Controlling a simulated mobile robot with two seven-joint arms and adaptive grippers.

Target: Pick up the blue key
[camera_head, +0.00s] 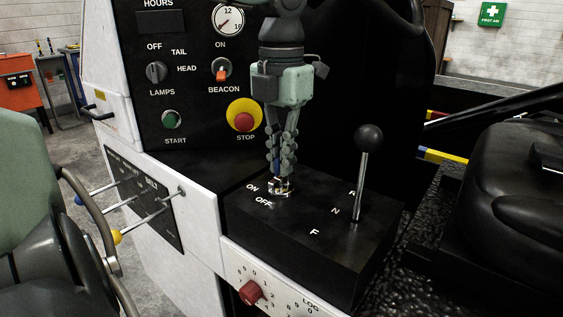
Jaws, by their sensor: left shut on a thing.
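My left gripper (280,174) points straight down over the black console (320,262). Its fingers are closed on the blue key. Only a small strip of the blue key (277,168) shows between the fingertips. The metal key switch (281,188) lies directly under the fingertips, beside the ON and OFF marks. I cannot tell whether the key's lower end is in the switch or just above it. My right gripper is not in view.
A lever with a black knob (369,138) stands on the console, right of my gripper. A yellow and red stop button (244,120) is on the panel behind. Levers with coloured knobs (117,237) stick out at left. A black seat (511,197) is at right.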

